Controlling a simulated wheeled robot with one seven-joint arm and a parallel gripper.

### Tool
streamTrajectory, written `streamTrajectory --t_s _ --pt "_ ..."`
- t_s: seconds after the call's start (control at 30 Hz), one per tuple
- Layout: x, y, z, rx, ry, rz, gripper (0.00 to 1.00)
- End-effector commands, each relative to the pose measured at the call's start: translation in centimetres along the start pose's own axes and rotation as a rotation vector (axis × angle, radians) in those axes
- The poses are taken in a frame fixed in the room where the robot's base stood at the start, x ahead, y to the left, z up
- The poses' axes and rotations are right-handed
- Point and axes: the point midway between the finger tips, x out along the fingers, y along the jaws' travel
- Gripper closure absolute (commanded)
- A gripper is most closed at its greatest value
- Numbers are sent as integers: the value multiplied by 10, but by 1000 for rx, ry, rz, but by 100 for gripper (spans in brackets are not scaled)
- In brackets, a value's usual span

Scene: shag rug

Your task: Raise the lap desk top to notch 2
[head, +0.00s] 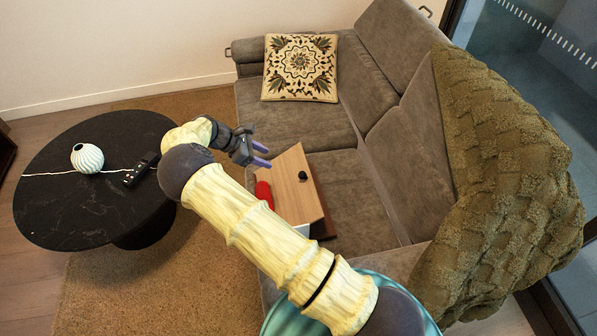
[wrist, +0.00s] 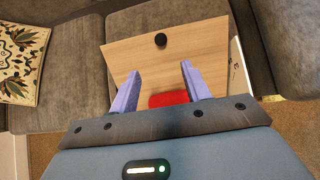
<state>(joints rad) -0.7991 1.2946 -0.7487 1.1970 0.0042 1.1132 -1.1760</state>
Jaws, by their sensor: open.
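The lap desk top (head: 290,178) is a light wooden board on the sofa seat, with a round black knob (head: 302,175) on it. In the wrist view the board (wrist: 190,50) fills the upper middle, with the knob (wrist: 160,40) near its far edge. A red piece (head: 264,194) sits at the desk's near edge; it also shows in the wrist view (wrist: 168,99), between my fingers. A pale side panel (wrist: 238,72) with small marks, unreadable here, stands at the board's right. My gripper (head: 263,155) is open and empty by the desk; which notch holds the top is unclear.
The grey sofa (head: 300,124) surrounds the desk. A patterned cushion (head: 300,68) lies at its far end and a knitted olive throw (head: 500,170) covers the backrest. A black round table (head: 60,215) with a white vase (head: 87,158) and a dark remote (head: 140,170) stands left.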

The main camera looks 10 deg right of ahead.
Motion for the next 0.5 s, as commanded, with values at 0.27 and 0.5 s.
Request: streamTrajectory --t_s 0.27,0.5 --pt "46 -1 1 1 -3 -4 53" --pt "88 -1 1 1 -2 -3 53"
